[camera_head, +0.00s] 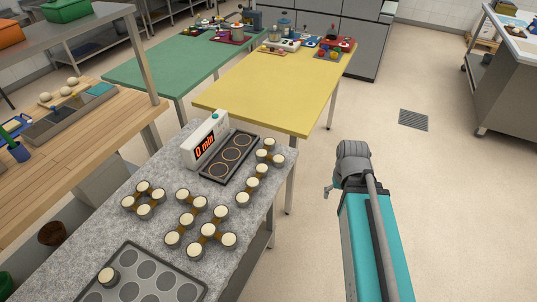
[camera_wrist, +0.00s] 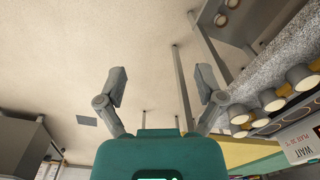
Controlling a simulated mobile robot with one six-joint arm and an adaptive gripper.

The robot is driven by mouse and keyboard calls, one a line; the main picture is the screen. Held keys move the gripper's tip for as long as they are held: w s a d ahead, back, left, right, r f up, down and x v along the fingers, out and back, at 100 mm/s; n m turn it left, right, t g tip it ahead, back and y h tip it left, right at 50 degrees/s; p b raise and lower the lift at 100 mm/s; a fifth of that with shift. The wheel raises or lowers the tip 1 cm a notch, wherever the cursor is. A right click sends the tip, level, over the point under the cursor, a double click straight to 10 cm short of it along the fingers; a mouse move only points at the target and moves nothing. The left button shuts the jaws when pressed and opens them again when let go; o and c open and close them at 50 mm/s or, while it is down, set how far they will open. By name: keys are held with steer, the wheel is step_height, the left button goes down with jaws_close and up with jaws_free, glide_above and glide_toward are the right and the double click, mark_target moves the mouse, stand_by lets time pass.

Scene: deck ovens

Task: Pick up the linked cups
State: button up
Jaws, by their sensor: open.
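Several groups of pale-topped grey cups joined by brown links stand on the grey speckled counter (camera_head: 88,226). One group (camera_head: 144,204) is at the left, and a line of linked cups (camera_head: 251,183) runs along the right edge. More linked cups (camera_head: 189,219) stand in the middle; where one of these groups ends is hard to tell. In the wrist view some cups (camera_wrist: 271,99) show at the right, beyond the right finger. My gripper (camera_wrist: 157,72) is open and empty, its two grey fingers apart. In the head view my arm is right of the counter, over the floor.
A timer box (camera_head: 204,139) reading 0 min and a black three-ring plate (camera_head: 231,156) stand behind the cups. A dark tray with round wells (camera_head: 150,257) holds one cup (camera_head: 108,275) at the front. Yellow (camera_head: 270,95) and green (camera_head: 165,68) tables lie beyond. Floor at right is clear.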

steer(key=w+a+f+n+y+b, duration=0.3)
steer(key=w+b, duration=0.1)
steer(key=n+t+y+b, duration=0.5)
steer(key=n+y+b, duration=0.5)
steer(key=n, duration=0.1)
glide_toward(281, 158)
steer(key=shift+d+r, duration=0.2)
steer(key=shift+r, duration=0.25)
steer(key=shift+h, duration=0.3)
steer(key=b+x, duration=0.3)
steer(key=x, duration=0.4)
steer(key=shift+a+f, duration=0.25)
steer(key=shift+f, duration=0.05)
steer(key=shift+w+a+f, duration=0.1)
steer(key=shift+w+a, duration=0.1)
steer(key=shift+a, duration=0.3)
